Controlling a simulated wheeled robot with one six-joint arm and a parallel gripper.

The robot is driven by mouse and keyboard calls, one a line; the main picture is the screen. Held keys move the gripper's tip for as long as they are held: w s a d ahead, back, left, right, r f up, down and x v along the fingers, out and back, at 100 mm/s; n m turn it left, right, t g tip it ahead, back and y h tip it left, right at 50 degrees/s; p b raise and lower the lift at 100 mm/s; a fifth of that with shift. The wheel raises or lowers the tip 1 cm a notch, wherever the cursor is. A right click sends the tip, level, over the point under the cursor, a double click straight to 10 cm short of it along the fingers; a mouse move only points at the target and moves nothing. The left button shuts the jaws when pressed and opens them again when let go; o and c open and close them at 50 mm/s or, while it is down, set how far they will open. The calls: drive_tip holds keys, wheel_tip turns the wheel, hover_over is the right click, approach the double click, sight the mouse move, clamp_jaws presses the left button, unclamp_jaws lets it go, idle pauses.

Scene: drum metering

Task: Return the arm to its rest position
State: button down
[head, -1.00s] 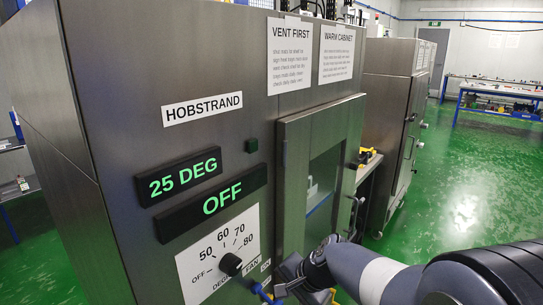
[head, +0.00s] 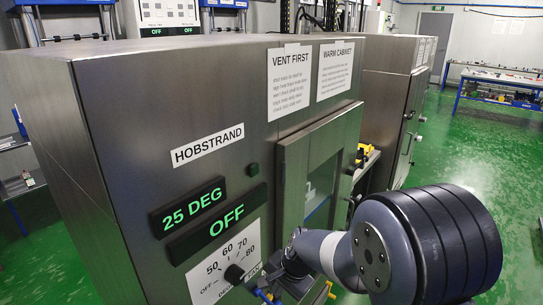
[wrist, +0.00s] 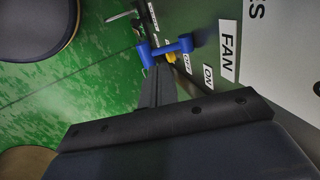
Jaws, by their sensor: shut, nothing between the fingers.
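My arm reaches in from the right in the head view, in front of a steel cabinet (head: 110,120). My gripper (head: 276,288) is low beside the cabinet's control panel, small and partly hidden by my own wrist. In the wrist view my gripper (wrist: 157,72) is shut and empty. Its fingertips are close to a blue T-shaped handle (wrist: 165,50) by the FAN label (wrist: 228,50); I cannot tell whether they touch. The handle also shows in the head view (head: 262,294).
The black dial (head: 234,274) is just left of my gripper. The displays read 25 DEG (head: 193,207) and OFF (head: 219,223). A windowed cabinet door (head: 321,160) stands above my wrist. Green floor (head: 465,150) is open to the right.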

drive_tip(key=shift+a+r+p, duration=0.1)
drive_tip(key=shift+r+p, duration=0.2)
drive_tip(key=shift+p, duration=0.1)
drive_tip(key=shift+r, duration=0.2)
drive_tip(key=shift+b+v, duration=0.35)
drive_tip(key=shift+v, duration=1.5)
